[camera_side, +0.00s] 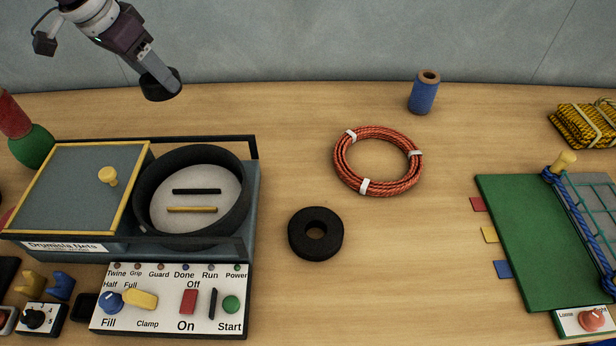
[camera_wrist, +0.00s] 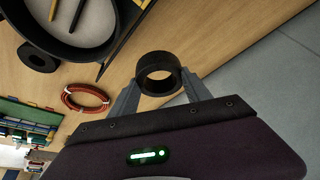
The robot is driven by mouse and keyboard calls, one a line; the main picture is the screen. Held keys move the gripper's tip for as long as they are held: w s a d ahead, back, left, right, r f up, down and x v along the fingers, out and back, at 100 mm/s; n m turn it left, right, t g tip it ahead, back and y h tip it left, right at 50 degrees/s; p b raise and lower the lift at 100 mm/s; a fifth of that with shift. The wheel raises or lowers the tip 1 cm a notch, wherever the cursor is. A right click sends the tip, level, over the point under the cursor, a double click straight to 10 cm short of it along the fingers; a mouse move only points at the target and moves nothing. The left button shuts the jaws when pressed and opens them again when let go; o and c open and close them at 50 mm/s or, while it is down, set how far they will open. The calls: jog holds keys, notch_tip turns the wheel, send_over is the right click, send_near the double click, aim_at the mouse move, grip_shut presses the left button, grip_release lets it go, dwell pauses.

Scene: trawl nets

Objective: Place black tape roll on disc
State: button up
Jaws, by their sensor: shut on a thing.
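My gripper (camera_side: 160,82) is at the upper left of the side view, high above the back of the table. It is shut on a black tape roll (camera_side: 160,90), a thick ring that also shows between the two fingers in the wrist view (camera_wrist: 158,61). A light grey disc (camera_side: 200,178) lies inside a black round rim on the machine at left, with a black bar and a yellow bar across it. The roll is behind the disc, above it and apart from it. A second black roll (camera_side: 297,236) lies flat on the table right of the machine.
The machine's black rim (camera_side: 240,205) stands up around the disc. A yellow-edged lid (camera_side: 65,185) with a knob is left of it, and a control panel (camera_side: 170,315) is in front. An orange coil (camera_side: 345,178), a blue spool (camera_side: 423,96) and a green board (camera_side: 510,240) are to the right.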

jog(key=s+d+m+g+h, duration=0.1)
jog(key=s+d+m, duration=0.25)
jog(key=d, duration=0.45)
jog(key=s+d+m+g, duration=0.1)
jog(key=s+d+m, duration=0.1)
jog(key=s+d, duration=0.45)
jog(key=m+g+h, duration=0.1)
jog(key=m, duration=0.5)
send_over(322, 229)
jog(key=a, duration=0.2)
jog(key=shift+n, duration=0.25)
notch_tip(322, 229, down, 15)
jog(key=shift+d+r, duration=0.15)
jog(key=shift+f, duration=0.2)
jog(key=o, duration=1.4)
